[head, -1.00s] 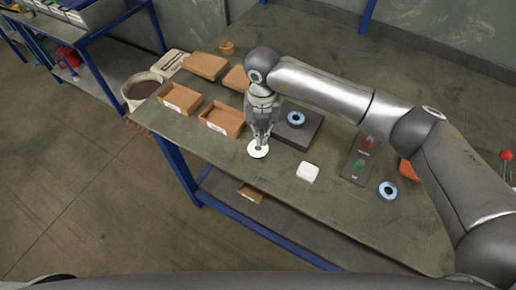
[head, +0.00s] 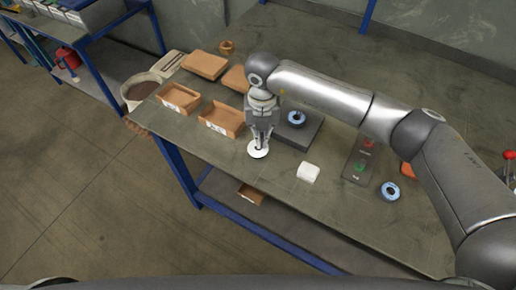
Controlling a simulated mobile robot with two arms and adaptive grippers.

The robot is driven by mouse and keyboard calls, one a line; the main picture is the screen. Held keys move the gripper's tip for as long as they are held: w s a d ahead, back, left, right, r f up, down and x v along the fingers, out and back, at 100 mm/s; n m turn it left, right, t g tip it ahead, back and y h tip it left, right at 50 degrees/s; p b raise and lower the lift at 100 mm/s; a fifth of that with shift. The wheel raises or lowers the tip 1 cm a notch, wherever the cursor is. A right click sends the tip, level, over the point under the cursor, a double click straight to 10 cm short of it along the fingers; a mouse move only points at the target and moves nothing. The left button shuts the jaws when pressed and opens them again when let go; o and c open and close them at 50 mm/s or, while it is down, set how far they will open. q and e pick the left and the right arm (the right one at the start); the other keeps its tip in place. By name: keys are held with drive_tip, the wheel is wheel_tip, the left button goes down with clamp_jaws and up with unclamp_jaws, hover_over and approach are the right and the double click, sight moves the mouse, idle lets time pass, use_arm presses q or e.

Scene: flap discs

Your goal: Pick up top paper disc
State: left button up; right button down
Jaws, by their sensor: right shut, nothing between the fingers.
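A white round paper disc (head: 257,150) lies near the front edge of the workbench, partly covered by my right gripper. Whether several discs are stacked there is too small to tell. My right gripper (head: 260,143) points straight down with its fingertips over the middle of the disc. It is shut with nothing between its fingers. Whether the tips touch the disc cannot be made out. My left gripper is not in view.
A dark block (head: 299,137) with a blue ring (head: 297,118) stands right of the gripper. A white piece (head: 308,172), another blue ring (head: 390,191) and a red-green button panel (head: 359,160) lie further right. Brown trays (head: 222,118) stand left. The bench (head: 330,211) is clear in front.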

drive_tip(key=shift+f+b, duration=0.35)
drive_tip(key=shift+f, duration=0.15)
drive_tip(key=shift+s+a, duration=0.3)
drive_tip(key=shift+s, duration=0.2)
drive_tip(key=shift+s+a, duration=0.25)
drive_tip(key=shift+s, duration=0.25)
idle(0.8)
drive_tip(key=shift+r+p, duration=1.9)
drive_tip(key=shift+r, duration=1.1)
